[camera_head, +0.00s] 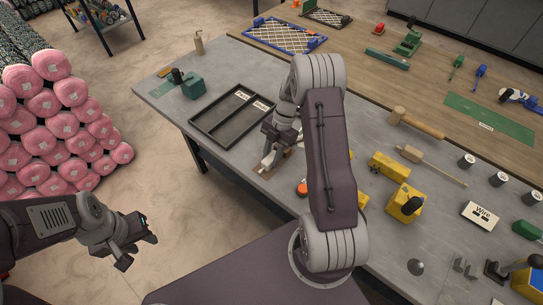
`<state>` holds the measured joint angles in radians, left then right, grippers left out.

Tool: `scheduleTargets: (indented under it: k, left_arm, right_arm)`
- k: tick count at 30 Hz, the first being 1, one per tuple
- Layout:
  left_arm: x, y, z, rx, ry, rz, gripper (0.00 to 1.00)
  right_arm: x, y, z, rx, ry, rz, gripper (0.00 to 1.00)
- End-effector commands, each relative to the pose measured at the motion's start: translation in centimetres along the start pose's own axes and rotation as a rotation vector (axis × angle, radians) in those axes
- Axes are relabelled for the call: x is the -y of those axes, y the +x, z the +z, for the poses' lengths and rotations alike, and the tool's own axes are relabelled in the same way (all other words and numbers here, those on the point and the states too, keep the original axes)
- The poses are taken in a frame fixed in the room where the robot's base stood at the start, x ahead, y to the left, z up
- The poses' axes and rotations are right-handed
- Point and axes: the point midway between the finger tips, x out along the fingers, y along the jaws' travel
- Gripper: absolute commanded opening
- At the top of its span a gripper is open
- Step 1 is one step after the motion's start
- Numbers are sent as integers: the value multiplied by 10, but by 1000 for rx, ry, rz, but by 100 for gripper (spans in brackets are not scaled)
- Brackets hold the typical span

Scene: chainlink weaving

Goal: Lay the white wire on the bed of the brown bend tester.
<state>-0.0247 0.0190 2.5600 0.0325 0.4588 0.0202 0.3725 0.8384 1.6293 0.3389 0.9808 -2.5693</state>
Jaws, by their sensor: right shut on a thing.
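My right gripper (268,154) reaches down over the left part of the grey table, just right of the black tray. It is shut on a thin, pale thing that looks like the white wire, mostly hidden by the fingers. A small brown piece that looks like the brown bend tester (286,154) lies right under and beside the fingers, partly covered by my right arm. Whether the wire touches its bed cannot be told. My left gripper (139,249) is open and empty over the floor, left of the table.
A black two-part tray (213,122) with white labels lies left of the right gripper. A green block (193,87) stands behind it. Yellow devices (389,166), a mallet (418,123) and several spools stand to the right. Pink rolls (50,105) are stacked at the left.

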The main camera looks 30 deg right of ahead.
Motion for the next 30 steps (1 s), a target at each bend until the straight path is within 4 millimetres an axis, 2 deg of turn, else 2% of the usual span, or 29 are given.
scheduleTargets:
  k: [3,4,6,7,17,20,27,30]
  left_arm:
    - [0,3,0,0,0,0,36]
    - [0,3,0,0,0,0,36]
    - [0,2,0,0,0,0,36]
    - [0,2,0,0,0,0,36]
    - [0,3,0,0,0,0,36]
    - [0,5,0,0,0,0,36]
    - [0,9,1,0,0,0,36]
    - [0,9,1,0,0,0,36]
  right_arm:
    - [0,3,1,0,0,0,0]
    - [0,3,1,0,0,0,32]
    - [0,2,1,0,0,0,51]
    - [0,2,1,0,0,0,54]
    - [0,-1,1,1,0,1,54]
    - [-1,-16,2,4,-1,5,54]
    - [0,-69,2,3,-1,3,54]
    - [-1,-82,2,2,0,2,54]
